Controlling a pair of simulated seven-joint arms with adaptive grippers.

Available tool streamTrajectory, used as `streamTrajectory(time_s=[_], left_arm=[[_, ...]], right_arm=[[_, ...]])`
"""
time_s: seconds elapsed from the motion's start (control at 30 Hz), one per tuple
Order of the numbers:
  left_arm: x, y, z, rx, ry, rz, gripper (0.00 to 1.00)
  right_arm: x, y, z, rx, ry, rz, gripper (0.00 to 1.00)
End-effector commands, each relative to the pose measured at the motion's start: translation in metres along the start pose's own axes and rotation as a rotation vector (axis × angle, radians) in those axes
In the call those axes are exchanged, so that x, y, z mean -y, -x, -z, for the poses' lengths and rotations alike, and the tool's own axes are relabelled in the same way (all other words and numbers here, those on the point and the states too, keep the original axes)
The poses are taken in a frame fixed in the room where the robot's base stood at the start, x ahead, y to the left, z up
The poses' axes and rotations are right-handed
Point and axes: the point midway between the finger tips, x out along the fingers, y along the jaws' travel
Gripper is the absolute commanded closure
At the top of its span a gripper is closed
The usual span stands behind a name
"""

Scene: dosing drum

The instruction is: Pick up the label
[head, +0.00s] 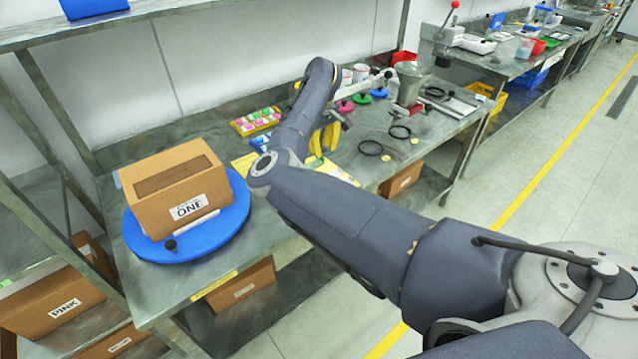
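A white label reading "ONE" (188,207) is on the front of a brown cardboard box (203,182), which stands on a round blue disc (232,228) at the left of the steel table. A narrow white strip (196,223) lies at the foot of the box's front; I cannot tell if it is a loose label. My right arm crosses the middle of the view. My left gripper is out of view.
A tray of colourful pieces (257,121), yellow items (325,138), black rings (371,148) and a metal container (410,83) are on the table. A shelf (150,12) overhangs the back left. More boxes (62,300) sit below.

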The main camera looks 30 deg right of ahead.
Motion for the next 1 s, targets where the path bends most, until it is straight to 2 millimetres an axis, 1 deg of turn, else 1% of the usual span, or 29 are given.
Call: streamTrajectory(time_s=[0.03, 0.1, 0.3, 0.4, 0.67, 0.77, 0.87, 1.0], left_arm=[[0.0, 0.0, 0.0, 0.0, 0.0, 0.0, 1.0], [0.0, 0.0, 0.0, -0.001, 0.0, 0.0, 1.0], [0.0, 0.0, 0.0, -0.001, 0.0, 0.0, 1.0], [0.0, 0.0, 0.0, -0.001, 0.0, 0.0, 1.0], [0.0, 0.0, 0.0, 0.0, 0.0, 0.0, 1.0], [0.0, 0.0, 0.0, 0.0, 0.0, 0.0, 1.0], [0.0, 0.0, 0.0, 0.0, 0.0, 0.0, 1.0], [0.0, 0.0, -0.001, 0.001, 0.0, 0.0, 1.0]], right_arm=[[0.0, -0.01, -0.001, 0.004, 0.001, 0.0, 0.73], [0.0, -0.022, -0.001, 0.002, 0.001, -0.001, 0.73], [-0.001, -0.049, -0.001, 0.001, 0.0, 0.0, 0.73], [-0.001, -0.057, 0.0, 0.0, 0.0, -0.001, 0.73], [-0.001, -0.064, 0.0, 0.0, -0.001, -0.001, 0.73], [-0.001, -0.07, -0.001, 0.002, 0.0, -0.001, 0.73], [-0.002, -0.08, -0.002, 0.001, 0.0, 0.0, 0.73], [-0.003, -0.098, -0.004, 0.003, 0.0, -0.001, 0.73]])
